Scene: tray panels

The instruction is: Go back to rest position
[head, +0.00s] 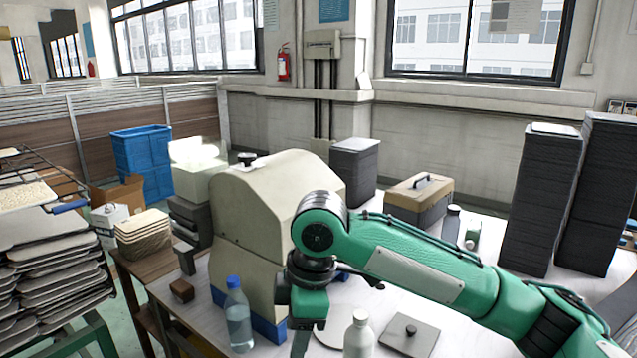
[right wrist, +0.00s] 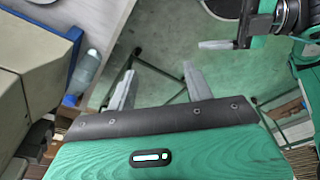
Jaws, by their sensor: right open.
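My right arm comes in from the right in the head view, with its green forearm bent down over the table. Its gripper is mostly cut off by the bottom edge there. In the right wrist view my right gripper (right wrist: 158,68) is open, its two grey fingers apart with nothing between them. Part of another green arm with a dark joint shows at the top right of that view. A single grey finger-like piece beside it may belong to my left gripper (right wrist: 215,44), but its jaw state is unclear. My left arm does not show in the head view.
A large beige machine (head: 262,205) stands left of my right arm. A toolbox (head: 419,203) and tall dark stacks (head: 540,200) stand behind.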

